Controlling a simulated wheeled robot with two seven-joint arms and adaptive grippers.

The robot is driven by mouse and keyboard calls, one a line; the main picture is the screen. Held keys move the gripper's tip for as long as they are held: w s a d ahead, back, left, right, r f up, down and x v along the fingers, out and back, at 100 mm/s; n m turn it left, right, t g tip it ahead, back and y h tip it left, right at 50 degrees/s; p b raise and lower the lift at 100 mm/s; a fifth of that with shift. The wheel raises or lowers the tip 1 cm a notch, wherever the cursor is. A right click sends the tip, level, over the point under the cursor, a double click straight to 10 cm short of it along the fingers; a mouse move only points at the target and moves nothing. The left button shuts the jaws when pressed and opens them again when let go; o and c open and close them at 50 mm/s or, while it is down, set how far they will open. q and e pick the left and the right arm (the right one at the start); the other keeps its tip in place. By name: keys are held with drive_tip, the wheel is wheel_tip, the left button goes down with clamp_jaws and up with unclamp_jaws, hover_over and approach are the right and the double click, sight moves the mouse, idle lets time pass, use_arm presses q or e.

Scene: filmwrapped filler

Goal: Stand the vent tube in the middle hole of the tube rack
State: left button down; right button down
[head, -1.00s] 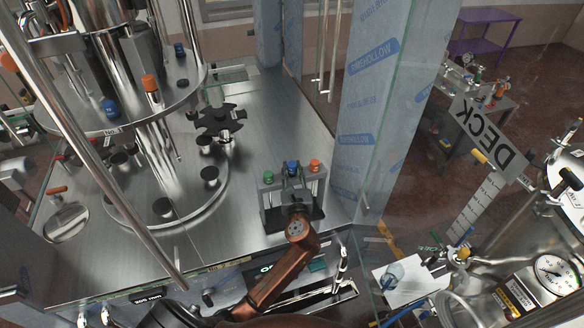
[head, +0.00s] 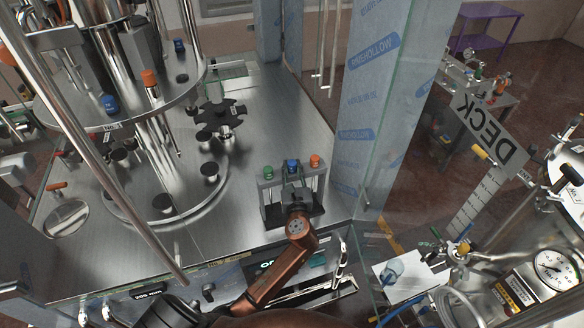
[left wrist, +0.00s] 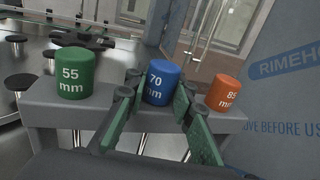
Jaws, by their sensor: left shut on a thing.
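The tube rack (head: 266,207) is a dark grey stand on the metal deck, with a row of capped tubes in it. The blue-capped 70 mm tube (left wrist: 157,82) stands upright in the middle place, between the green 55 mm cap (left wrist: 75,72) and the orange 85 mm cap (left wrist: 224,92). Its blue cap shows in the head view (head: 292,166). I cannot tell whether the tube is fully seated. My right gripper is not in view.
A round steel carousel (head: 130,125) with upright rods and more capped tubes stands left of the rack. A black star-shaped wheel (head: 220,118) lies behind. A film-wrapped post (head: 365,120) and clear panel stand close on the right. Bare deck lies left of the rack.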

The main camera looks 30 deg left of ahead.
use_arm(q)
drive_tip(key=shift+f, duration=0.25)
idle(0.3)
drive_tip(key=c, duration=1.6)
unclamp_jaws()
